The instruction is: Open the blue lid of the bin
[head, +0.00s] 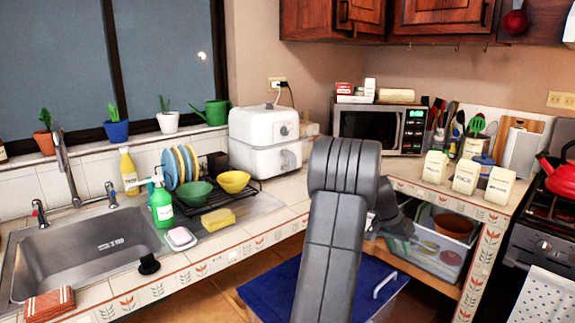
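The bin's blue lid (272,287) is low at the bottom centre, below the counter's front edge. It looks closed and lies flat, with a pale handle (384,284) near its right side. My arm crosses in front of the lid and hides its middle. The bin's body is mostly out of view. My gripper (396,240) is partly hidden behind my arm, above and behind the lid's right part, near the open shelf. It looks apart from the lid. Its fingers are too hidden to tell whether they are open.
The tiled counter (235,255) with a sink (90,250) runs behind and left of the lid. An open shelf (440,262) holds a clear box and a brown pot at the right. The stove (535,245) stands far right. Some floor shows left of the lid.

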